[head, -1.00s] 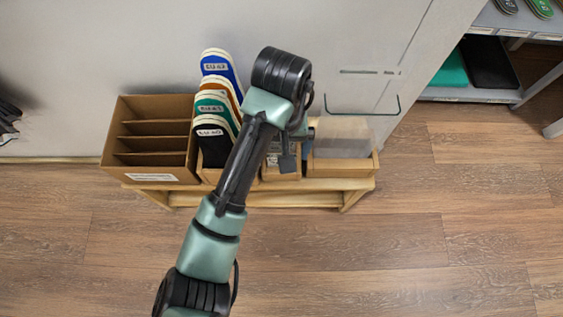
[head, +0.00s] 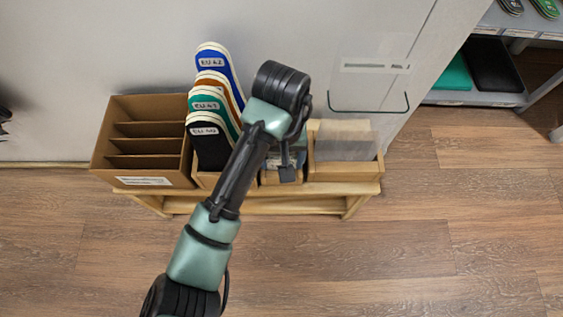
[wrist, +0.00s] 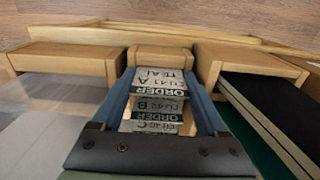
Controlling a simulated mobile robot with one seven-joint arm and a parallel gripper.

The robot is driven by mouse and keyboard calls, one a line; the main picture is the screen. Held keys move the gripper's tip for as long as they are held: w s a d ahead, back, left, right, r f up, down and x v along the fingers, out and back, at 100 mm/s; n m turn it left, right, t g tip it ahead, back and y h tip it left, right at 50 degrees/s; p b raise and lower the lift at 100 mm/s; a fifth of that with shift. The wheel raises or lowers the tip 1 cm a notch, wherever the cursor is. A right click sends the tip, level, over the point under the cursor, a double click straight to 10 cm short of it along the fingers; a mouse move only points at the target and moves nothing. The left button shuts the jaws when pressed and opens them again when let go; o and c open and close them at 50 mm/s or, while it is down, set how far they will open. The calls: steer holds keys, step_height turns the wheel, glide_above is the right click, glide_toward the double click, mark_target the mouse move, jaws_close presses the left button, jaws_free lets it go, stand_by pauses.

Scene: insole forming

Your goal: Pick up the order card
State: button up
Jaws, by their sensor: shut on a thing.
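The order card (wrist: 160,82), a pale card marked ORDER, EU 41 and TEAL, shows in the wrist view between the two blue fingers of my gripper (wrist: 163,92). My gripper is shut on it. More ORDER cards (wrist: 152,112) show beyond it, with EU 42 print partly readable. The cards are at the narrow middle wooden box (wrist: 162,55) of the rack. In the head view my arm covers most of this box, and the fingers and card are largely hidden; whether the card is clear of the box I cannot tell.
Left of the arm stand upright insoles (head: 208,140) in blue, brown, teal and black, and an empty cardboard divider box (head: 142,180). Right is a wooden box with clear sheets (head: 345,140). The floor in front is free.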

steer(key=shift+c, duration=0.8)
steer(key=shift+r, duration=0.1)
step_height(320, 180, up, 10)
steer(key=p, duration=0.7)
